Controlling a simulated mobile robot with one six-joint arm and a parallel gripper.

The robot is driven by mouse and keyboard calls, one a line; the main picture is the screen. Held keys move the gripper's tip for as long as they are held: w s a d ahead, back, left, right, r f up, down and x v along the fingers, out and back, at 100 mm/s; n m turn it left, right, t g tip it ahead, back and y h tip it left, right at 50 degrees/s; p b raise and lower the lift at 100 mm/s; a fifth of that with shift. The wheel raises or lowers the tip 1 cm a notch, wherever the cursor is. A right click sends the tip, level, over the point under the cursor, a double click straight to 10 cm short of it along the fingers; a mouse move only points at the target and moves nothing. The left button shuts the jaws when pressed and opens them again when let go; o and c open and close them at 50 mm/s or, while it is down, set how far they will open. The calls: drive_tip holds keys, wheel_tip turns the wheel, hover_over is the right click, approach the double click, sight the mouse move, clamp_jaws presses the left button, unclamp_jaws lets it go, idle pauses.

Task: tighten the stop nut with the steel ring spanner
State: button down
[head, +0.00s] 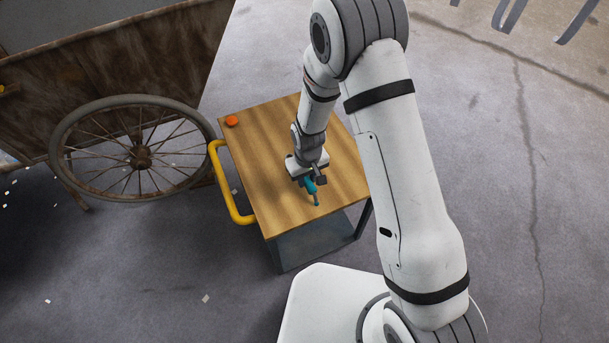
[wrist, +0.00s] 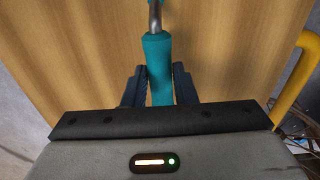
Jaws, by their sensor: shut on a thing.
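My gripper (head: 309,181) is low over the wooden top of a cart, near its front edge. In the wrist view its two dark fingers (wrist: 159,80) are shut on a teal-handled tool (wrist: 158,57), one finger on each side of the handle. The tool also shows small in the head view (head: 316,203). I cannot tell whether its end is a ring. No stop nut can be made out in either view.
The cart (head: 265,150) has a yellow handle (head: 228,190) on its left. An orange round thing (head: 232,121) lies at its far left corner. A spoked wheel (head: 137,155) stands left of the cart by a rusty panel (head: 150,55).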

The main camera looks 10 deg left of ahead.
sight(307, 179)
drive_tip(key=shift+s+r+p, duration=0.15)
drive_tip(key=shift+r+p, duration=1.3)
drive_tip(key=shift+r, duration=1.05)
